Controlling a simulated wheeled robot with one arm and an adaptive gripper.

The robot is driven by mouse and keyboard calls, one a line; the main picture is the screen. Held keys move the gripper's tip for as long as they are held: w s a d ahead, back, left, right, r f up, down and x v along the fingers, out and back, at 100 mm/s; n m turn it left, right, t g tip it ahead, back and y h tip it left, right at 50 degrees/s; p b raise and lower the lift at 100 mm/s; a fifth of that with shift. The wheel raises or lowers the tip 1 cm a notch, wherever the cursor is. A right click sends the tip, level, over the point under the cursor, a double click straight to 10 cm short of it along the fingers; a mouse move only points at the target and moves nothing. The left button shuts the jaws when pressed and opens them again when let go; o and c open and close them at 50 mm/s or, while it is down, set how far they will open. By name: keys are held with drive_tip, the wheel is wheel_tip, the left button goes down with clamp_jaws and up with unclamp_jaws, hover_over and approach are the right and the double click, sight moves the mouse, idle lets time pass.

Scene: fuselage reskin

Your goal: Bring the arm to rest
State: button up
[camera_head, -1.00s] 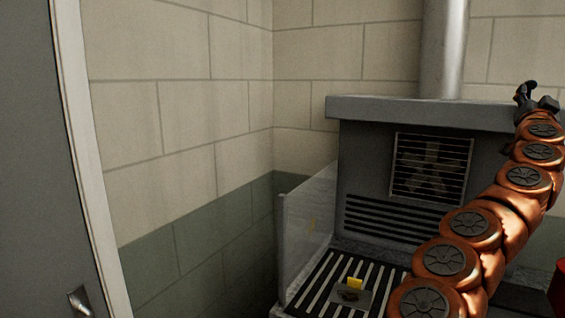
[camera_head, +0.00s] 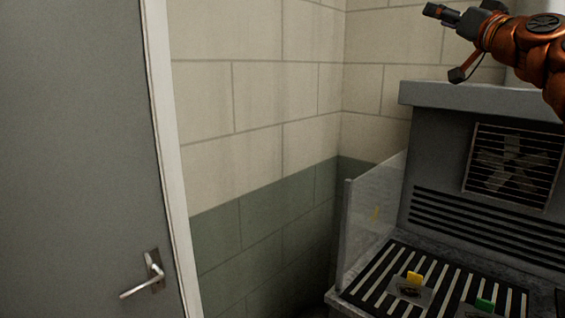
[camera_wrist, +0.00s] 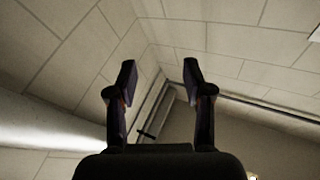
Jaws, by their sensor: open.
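My gripper (camera_head: 440,14) is at the top right of the head view, at the end of my orange arm, raised high in front of the block wall and pointing left. In the wrist view my gripper (camera_wrist: 158,80) has its two dark fingers spread apart with nothing between them. Beyond the fingers the wrist view shows pale block wall, a wall corner and a grey door in its frame (camera_wrist: 152,110). Most of my arm is outside the head view's right edge.
A grey bench (camera_head: 470,95) with a fan grille (camera_head: 512,158) stands below my arm. Its slatted top carries plates with a yellow tag (camera_head: 414,278) and a green tag (camera_head: 485,305). A clear side panel (camera_head: 372,220) edges it. A grey door (camera_head: 80,160) is at left.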

drive_tip(key=s+a+f+n+g+y, duration=0.1)
drive_tip(key=a+f+n+g+y, duration=0.1)
drive_tip(key=a, duration=0.5)
drive_tip(key=s+a+f+n+g+y, duration=0.1)
drive_tip(key=a+f+n+g+y, duration=0.1)
drive_tip(key=a, duration=0.5)
drive_tip(key=s+a+f+n+g+h, duration=0.1)
drive_tip(key=s+a+f+g, duration=0.3)
drive_tip(key=a+f, duration=0.5)
drive_tip(key=s+a+f+n+g, duration=0.1)
drive_tip(key=s+a+f+g, duration=0.35)
drive_tip(key=a+f, duration=0.4)
drive_tip(key=s+f+g+h, duration=0.1)
drive_tip(key=s+f, duration=0.2)
drive_tip(key=f, duration=0.4)
drive_tip(key=s+f+g+h, duration=0.1)
drive_tip(key=s+f+h, duration=0.15)
drive_tip(key=f, duration=0.45)
drive_tip(key=s+d+f+m+g+h, duration=0.2)
drive_tip(key=s+d+f+g, duration=0.2)
drive_tip(key=s+f, duration=0.8)
drive_tip(key=s+d+f+m+g+h, duration=0.2)
drive_tip(key=s+d+f, duration=0.5)
drive_tip(key=s+f, duration=0.6)
drive_tip(key=shift+s+d+f+m+g, duration=0.3)
drive_tip(key=shift+s+m+g, duration=0.2)
drive_tip(key=shift+m+g, duration=0.55)
drive_tip(key=shift+n+h, duration=0.25)
drive_tip(key=shift+c, duration=0.9)
drive_tip(key=shift+d, duration=0.1)
